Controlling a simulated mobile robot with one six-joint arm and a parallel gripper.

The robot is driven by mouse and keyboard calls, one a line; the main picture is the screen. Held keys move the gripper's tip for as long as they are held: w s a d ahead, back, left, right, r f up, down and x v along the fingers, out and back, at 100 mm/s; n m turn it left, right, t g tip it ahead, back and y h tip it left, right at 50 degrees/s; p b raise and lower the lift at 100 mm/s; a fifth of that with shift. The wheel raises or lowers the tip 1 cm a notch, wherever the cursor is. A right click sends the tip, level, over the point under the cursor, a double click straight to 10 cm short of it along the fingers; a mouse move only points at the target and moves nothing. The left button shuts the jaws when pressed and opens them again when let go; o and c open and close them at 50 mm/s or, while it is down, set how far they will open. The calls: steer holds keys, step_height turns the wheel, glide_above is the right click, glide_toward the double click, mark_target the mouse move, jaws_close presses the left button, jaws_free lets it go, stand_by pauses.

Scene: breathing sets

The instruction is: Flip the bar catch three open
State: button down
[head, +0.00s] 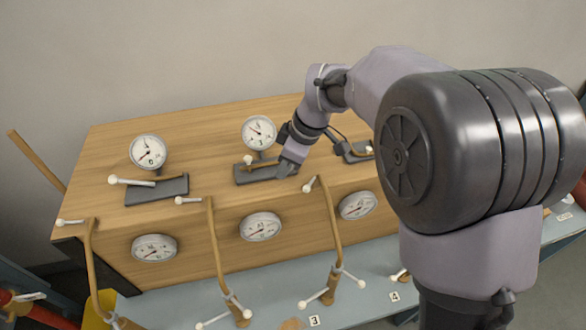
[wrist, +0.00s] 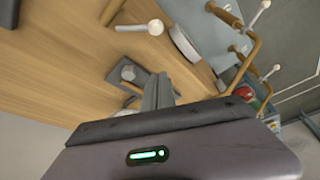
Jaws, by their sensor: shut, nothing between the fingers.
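Several bar catches with dark grey bases sit on top of a wooden box (head: 110,142). The left catch (head: 160,190) has a bar with a white knob pointing left. The middle catch (head: 252,177) has a white knob at its left part, in front of a gauge. A right catch (head: 355,152) is partly hidden by my arm. My gripper (head: 286,168) is at the right end of the middle catch, shut and empty; contact cannot be told. In the wrist view my fingers (wrist: 158,92) are beside a dark catch base (wrist: 142,78). Which catch is number three is unclear.
Gauges stand on the box (head: 147,150) and on its front face (head: 260,226). Brown pipes with white-knobbed handles (head: 213,240) rise in front. Labels "3" (head: 314,320) and "4" (head: 395,296) lie on the grey-blue ledge. A white-knobbed handle (wrist: 140,27) is near my fingers in the wrist view.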

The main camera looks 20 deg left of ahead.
steer(key=p+v, duration=0.2)
steer(key=v, duration=0.7)
steer(key=shift+d+r, duration=0.2)
steer(key=shift+d, duration=0.1)
steer(key=shift+w, duration=0.15)
